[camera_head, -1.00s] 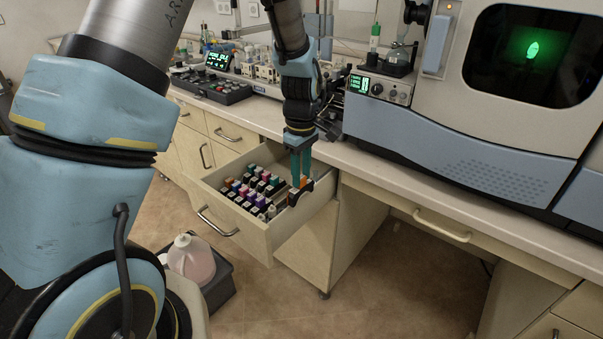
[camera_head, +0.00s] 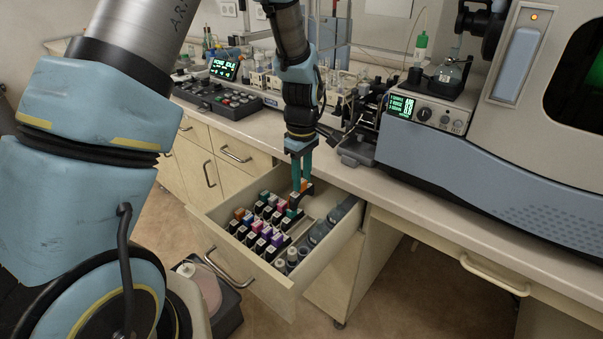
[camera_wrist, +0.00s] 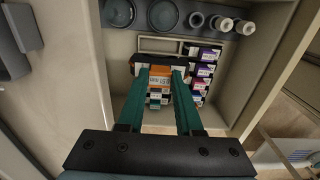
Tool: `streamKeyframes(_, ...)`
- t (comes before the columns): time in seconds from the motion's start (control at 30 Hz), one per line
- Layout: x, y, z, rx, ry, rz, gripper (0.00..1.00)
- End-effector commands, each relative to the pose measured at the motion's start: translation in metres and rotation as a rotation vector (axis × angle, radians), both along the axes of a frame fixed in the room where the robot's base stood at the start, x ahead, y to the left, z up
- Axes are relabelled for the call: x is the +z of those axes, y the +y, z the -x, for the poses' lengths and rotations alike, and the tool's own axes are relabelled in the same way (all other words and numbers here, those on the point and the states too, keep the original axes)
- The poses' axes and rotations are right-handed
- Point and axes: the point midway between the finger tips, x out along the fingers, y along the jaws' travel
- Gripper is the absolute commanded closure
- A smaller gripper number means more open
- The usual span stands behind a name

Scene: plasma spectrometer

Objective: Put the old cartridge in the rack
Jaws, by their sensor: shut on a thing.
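My gripper (camera_head: 300,164) has teal fingers and points down into the open drawer. It is shut on a cartridge (camera_head: 301,191) with an orange label and a dark body. In the wrist view the cartridge (camera_wrist: 159,78) sits between the fingertips. The rack (camera_head: 268,226) in the drawer holds several cartridges with coloured tops in rows. In the wrist view a row of them (camera_wrist: 203,70) stands right of the held cartridge, and others show below it. The held cartridge is at the rack's back right end in the head view. I cannot tell whether it touches the rack.
The open drawer (camera_head: 274,287) also holds dark round parts (camera_head: 318,233) and small bottles (camera_head: 281,265) on its right side. The counter edge is close behind my gripper. The spectrometer (camera_head: 470,180) stands on the counter at right.

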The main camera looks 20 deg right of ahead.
Motion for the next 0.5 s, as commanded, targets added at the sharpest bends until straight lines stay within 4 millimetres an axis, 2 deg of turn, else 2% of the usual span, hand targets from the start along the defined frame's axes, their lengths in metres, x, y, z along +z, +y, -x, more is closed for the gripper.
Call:
streamKeyframes(0.1, -0.019, 0.001, -0.001, 0.001, 0.001, -0.002, 1.0)
streamKeyframes(0.3, -0.043, 0.001, 0.0, 0.002, 0.0, -0.001, 1.0)
streamKeyframes(0.5, -0.054, 0.0, 0.0, 0.001, 0.0, -0.001, 1.0)
